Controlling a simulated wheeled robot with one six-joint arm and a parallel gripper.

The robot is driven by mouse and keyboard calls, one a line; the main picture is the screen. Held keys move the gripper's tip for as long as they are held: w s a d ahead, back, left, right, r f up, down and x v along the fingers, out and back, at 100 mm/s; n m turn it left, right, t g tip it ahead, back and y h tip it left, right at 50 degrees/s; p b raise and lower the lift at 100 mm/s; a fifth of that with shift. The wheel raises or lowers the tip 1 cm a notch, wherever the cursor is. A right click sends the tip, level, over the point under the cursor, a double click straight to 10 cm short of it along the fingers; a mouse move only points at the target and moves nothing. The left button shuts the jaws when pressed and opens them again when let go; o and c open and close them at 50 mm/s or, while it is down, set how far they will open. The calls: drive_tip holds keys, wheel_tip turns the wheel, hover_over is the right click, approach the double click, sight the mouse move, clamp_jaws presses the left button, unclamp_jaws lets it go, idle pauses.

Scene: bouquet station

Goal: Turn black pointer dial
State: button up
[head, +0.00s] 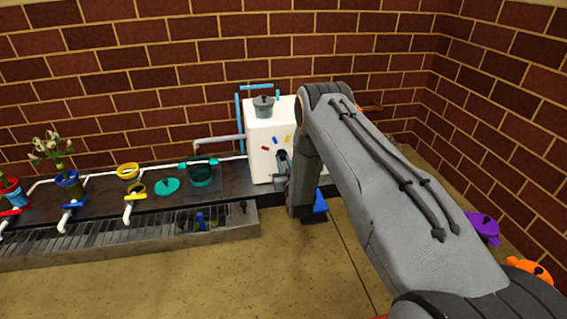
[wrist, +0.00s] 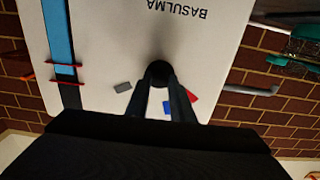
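The white box (head: 262,140) stands against the back wall and fills much of the wrist view (wrist: 110,40), where its lettering appears upside down. The black pointer dial (wrist: 160,72) is a dark round shape on its face, with grey (wrist: 122,87), red (wrist: 193,96) and blue (wrist: 167,107) marks around it. My gripper (wrist: 161,84) has its two black fingers reaching to the dial, one to each side, with a gap between them. Dark on dark, I cannot tell whether they touch it or which way the pointer faces.
A grey lidded pot (head: 263,106) sits on top of the box. A blue pipe (head: 239,110) stands behind it, and a grey spout (head: 218,141) sticks out leftward. Colored pots, including a teal one (head: 203,178), stand along the dark counter. Open floor lies in front.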

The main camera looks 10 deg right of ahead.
drive_tip(key=shift+m, duration=0.4)
clamp_jaws()
drive_tip(key=m+p, duration=0.2)
drive_tip(key=m, duration=0.2)
drive_tip(key=shift+s+m+p, duration=0.1)
drive_tip(key=shift+m+p, duration=0.3)
drive_tip(key=m+p, duration=0.2)
drive_tip(key=m, duration=0.4)
drive_tip(key=m+p, duration=0.1)
drive_tip(key=m, duration=0.5)
drive_tip(key=shift+m+p, duration=0.3)
drive_tip(key=shift+m, duration=0.1)
drive_tip(key=m, duration=0.5)
drive_tip(key=shift+p, duration=0.4)
drive_tip(key=shift+m, duration=0.4)
drive_tip(key=o, duration=1)
unclamp_jaws()
